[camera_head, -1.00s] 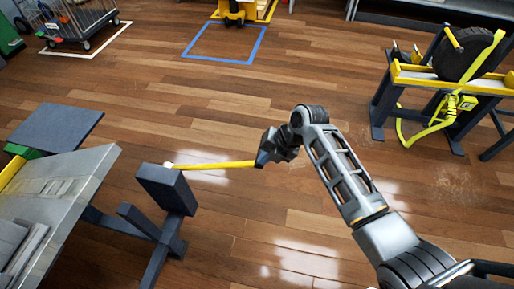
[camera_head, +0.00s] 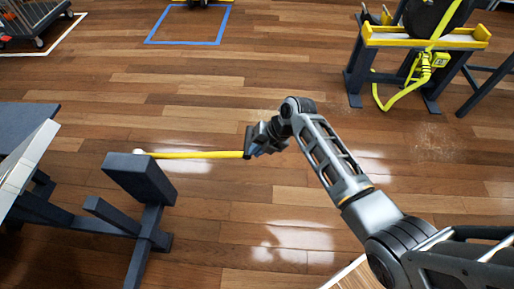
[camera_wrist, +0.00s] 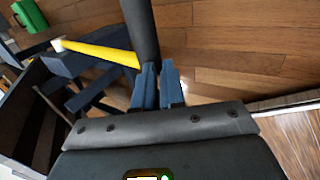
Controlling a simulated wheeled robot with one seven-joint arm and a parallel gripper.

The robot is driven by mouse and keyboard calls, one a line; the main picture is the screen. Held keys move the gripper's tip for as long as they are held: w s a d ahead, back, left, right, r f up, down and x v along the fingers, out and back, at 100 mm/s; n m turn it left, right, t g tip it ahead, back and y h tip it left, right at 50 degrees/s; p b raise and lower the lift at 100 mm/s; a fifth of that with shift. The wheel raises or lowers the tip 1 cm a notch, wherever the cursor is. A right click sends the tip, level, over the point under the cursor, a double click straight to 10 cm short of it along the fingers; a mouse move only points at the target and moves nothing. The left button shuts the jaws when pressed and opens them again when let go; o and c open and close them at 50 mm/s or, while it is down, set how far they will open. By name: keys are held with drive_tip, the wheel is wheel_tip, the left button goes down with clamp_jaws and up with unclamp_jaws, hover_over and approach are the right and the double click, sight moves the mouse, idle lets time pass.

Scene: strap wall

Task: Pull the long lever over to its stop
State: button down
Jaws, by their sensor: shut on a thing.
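The long lever is a yellow bar (camera_head: 195,155) with a white end at its pivot, beside a dark block on a dark stand (camera_head: 140,177). It reaches to the right, roughly level in the head view, to my gripper (camera_head: 252,147). In the wrist view the yellow bar (camera_wrist: 100,53) runs from the upper left to a thick dark handle (camera_wrist: 140,28) at its end. My gripper's blue fingers (camera_wrist: 158,88) are shut on this handle at its lower end. The gripped part is mostly hidden by the fingers.
A dark-topped bench (camera_head: 25,120) stands at the left. A rack with a yellow strap (camera_head: 398,98) stands at the upper right. A blue floor outline (camera_head: 185,42) and a cart (camera_head: 35,20) are at the back. The wooden floor between is clear.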

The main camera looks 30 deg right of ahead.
drive_tip(key=shift+s+a+f, duration=0.1)
drive_tip(key=shift+s+f, duration=0.05)
drive_tip(key=shift+f, duration=0.3)
drive_tip(key=shift+s+a+f, duration=0.1)
drive_tip(key=shift+s+f, duration=0.05)
drive_tip(key=shift+f, duration=0.3)
drive_tip(key=w+p+v, duration=0.1)
drive_tip(key=p+v, duration=0.1)
drive_tip(key=v, duration=0.7)
drive_tip(key=shift+r, duration=0.35)
drive_tip(key=shift+a, duration=0.1)
